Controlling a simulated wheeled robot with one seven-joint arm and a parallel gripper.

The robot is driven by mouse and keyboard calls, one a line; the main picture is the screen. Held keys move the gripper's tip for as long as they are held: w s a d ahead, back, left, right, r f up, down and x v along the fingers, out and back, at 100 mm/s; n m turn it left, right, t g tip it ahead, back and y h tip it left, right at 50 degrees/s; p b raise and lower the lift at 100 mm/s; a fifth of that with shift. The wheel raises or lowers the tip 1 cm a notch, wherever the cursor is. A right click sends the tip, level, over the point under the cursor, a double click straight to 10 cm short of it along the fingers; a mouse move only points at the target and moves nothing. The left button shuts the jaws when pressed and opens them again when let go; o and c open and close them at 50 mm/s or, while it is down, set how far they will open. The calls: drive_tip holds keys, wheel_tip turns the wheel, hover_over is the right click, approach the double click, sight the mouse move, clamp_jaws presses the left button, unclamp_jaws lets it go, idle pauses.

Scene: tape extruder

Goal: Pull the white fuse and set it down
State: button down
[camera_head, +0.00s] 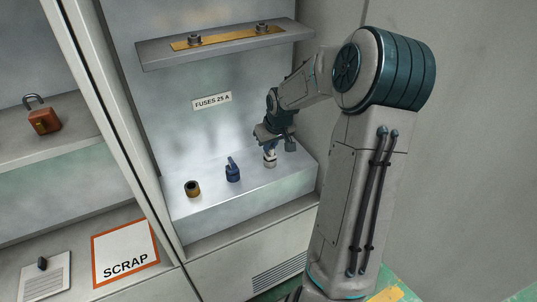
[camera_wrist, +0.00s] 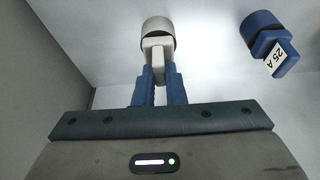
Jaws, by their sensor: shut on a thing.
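The white fuse (camera_wrist: 157,40) is a pale round body with a narrower tab, and the two blue fingers of my gripper (camera_wrist: 156,78) are shut on that tab. In the head view the white fuse (camera_head: 270,159) is at the right end of a row on the grey ledge (camera_head: 245,195). My gripper (camera_head: 270,143) is above it, pointing down. The fuse's base looks to be at the ledge; I cannot tell whether it touches. The fuse's far side is hidden.
A blue fuse (camera_head: 233,172) marked 25 A and a brown-and-black round piece (camera_head: 192,188) stand left of it. A shelf (camera_head: 220,44) is above. A wall is close on the right. At left are a SCRAP sign (camera_head: 126,255) and a brown padlock (camera_head: 43,118).

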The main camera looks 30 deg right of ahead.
drive_tip(key=shift+r, duration=0.2)
idle(0.5)
drive_tip(key=shift+r+p, duration=2.4)
drive_tip(key=shift+r, duration=0.25)
